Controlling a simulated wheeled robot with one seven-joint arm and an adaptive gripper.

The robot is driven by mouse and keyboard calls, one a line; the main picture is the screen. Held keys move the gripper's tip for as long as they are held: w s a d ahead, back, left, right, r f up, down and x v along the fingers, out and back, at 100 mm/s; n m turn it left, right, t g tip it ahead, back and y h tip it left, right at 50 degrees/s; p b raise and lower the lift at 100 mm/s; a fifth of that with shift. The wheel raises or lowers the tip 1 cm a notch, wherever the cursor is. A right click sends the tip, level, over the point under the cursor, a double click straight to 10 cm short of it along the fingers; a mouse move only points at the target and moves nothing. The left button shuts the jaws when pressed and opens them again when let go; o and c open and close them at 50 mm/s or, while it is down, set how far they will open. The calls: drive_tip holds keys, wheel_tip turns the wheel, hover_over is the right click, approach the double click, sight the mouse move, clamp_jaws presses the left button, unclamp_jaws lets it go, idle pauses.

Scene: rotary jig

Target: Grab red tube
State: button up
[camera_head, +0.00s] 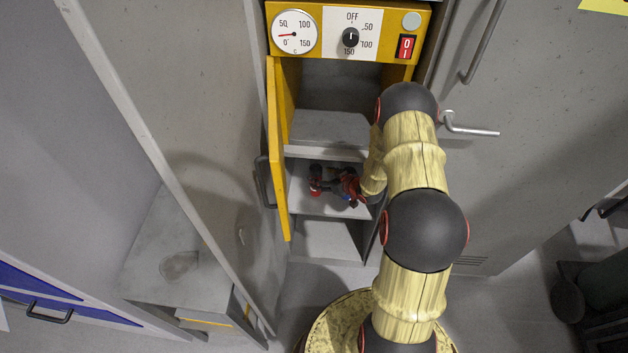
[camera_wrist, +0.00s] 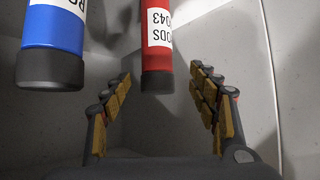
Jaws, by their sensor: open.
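In the wrist view, the red tube (camera_wrist: 157,45) has a white printed label and a black end. It shows between the two fingers of my gripper (camera_wrist: 160,75), a little beyond their tips, with a gap on each side. My gripper is open and empty. In the head view, my gripper (camera_head: 337,186) reaches in from the right over a middle shelf of the yellow-fronted cabinet. A small red shape (camera_head: 315,178) by its fingers is probably the red tube. The tube's far end is cut off in the wrist view.
A blue tube (camera_wrist: 52,35) with a black end is left of the red one, outside my left finger. The yellow cabinet door (camera_head: 278,150) stands open at the left. A control panel (camera_head: 350,33) is above. Grey shelves (camera_head: 330,128) lie above and below my gripper.

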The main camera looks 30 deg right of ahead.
drive_tip(key=b+x, duration=0.1)
drive_tip(key=x, duration=0.2)
drive_tip(key=b+x, duration=0.1)
drive_tip(key=x, duration=0.2)
drive_tip(key=shift+s+d+f+b, duration=0.2)
drive_tip(key=shift+d+f+b, duration=0.05)
drive_tip(key=shift+b, duration=0.1)
drive_tip(key=shift+c, duration=1.3)
drive_tip(key=shift+r, duration=0.1)
clamp_jaws()
